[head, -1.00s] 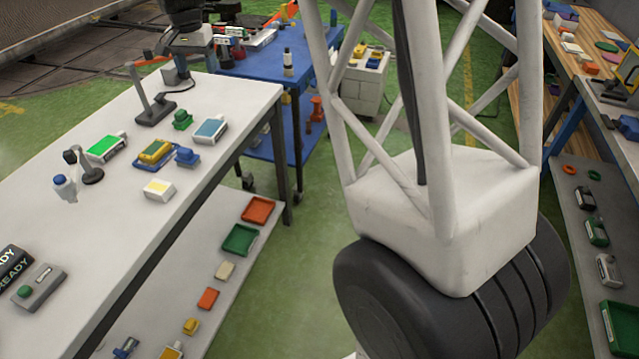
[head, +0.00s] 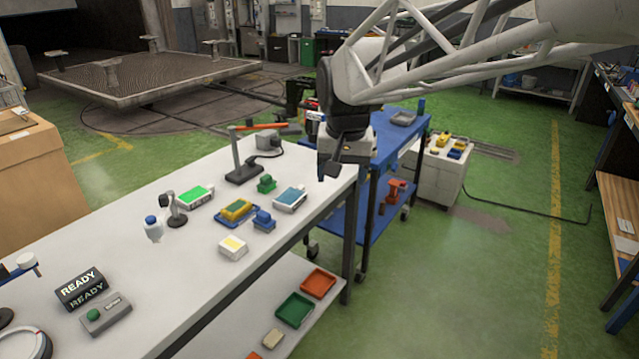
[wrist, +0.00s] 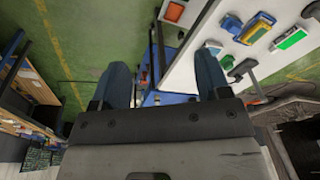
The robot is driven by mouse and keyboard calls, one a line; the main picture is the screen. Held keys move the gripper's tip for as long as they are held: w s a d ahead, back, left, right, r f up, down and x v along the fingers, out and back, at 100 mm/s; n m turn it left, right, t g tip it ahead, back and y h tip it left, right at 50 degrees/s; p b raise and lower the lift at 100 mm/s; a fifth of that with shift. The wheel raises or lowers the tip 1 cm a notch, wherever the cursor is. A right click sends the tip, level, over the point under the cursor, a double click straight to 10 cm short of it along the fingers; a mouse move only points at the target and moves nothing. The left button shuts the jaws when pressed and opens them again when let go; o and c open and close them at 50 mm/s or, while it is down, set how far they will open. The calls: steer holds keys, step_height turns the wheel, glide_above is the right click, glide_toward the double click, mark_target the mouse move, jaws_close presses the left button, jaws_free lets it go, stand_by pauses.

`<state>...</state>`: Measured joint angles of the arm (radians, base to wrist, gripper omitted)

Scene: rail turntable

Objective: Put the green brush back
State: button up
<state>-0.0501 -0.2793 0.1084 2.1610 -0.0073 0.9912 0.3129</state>
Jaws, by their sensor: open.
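A small green knobbed item (head: 266,183), which looks like the green brush, stands on the white table (head: 130,225) near its far right part. It also shows in the wrist view (wrist: 227,63), just right of the right finger. My gripper (head: 329,170) is in the air at the table's right far corner, right of the green brush and apart from it. In the wrist view my gripper (wrist: 162,80) has its two fingers spread wide with nothing held between them. A similar blue brush (head: 263,219) stands nearer the front, beside a yellow one (head: 237,209) on a blue tray.
A turquoise-topped box (head: 290,198) sits close to the green brush. A black stand with an orange arm (head: 244,171) rises behind it. A blue cart (head: 385,150) stands past the table's right end.

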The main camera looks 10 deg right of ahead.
steer(key=s+d+f+n, duration=0.1)
steer(key=s+f, duration=0.2)
steer(key=s, duration=0.8)
steer(key=s+d+f+n, duration=0.1)
steer(key=s+d+f, duration=0.1)
steer(key=s, duration=0.9)
steer(key=shift+f+n+t, duration=0.4)
steer(key=shift+f, duration=0.45)
